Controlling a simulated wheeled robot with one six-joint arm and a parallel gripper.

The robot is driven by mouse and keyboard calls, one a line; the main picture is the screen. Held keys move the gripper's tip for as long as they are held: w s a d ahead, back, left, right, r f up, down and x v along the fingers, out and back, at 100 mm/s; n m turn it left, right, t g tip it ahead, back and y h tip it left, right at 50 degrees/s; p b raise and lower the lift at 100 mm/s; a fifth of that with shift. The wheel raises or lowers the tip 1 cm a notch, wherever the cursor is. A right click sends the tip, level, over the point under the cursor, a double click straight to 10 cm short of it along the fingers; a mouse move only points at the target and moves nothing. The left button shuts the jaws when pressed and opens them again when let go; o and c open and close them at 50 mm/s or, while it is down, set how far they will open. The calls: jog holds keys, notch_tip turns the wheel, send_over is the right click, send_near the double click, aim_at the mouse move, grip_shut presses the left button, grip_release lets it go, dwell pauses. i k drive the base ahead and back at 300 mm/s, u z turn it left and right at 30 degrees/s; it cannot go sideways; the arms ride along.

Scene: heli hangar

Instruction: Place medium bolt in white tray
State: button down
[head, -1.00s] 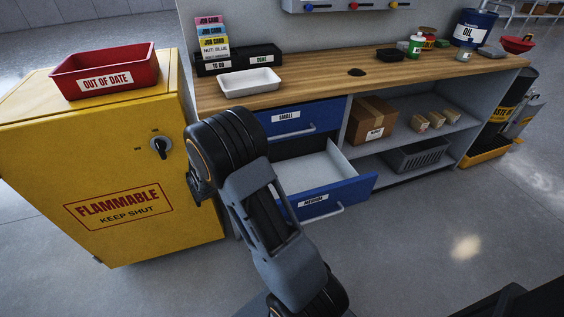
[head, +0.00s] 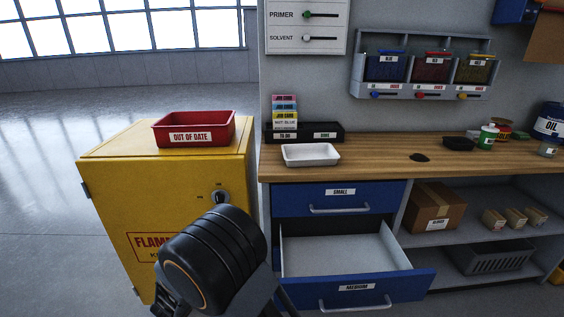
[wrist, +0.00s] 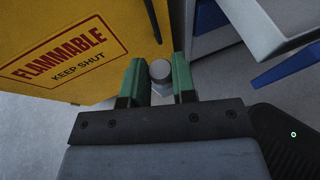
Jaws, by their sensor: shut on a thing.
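My gripper (wrist: 160,84) is shut on the medium bolt (wrist: 160,70), whose round grey head shows between the green fingers in the wrist view. In the head view the fingers and the bolt are hidden behind my arm. The white tray (head: 311,154) stands on the wooden bench top, near its left end, and looks empty. The gripper is low, between the front of the yellow cabinet and the open drawer, apart from the tray.
The drawer labelled medium (head: 356,287) is pulled out. The small drawer (head: 340,198) above it is shut. The yellow flammable cabinet (head: 165,190) stands left with a red out of date bin (head: 194,129) on top. A card rack (head: 285,117) stands behind the tray.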

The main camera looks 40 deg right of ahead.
aim_at(309, 155)
jog(key=u, duration=1.2)
jog(key=i, duration=0.7)
jog(key=z, duration=2.3)
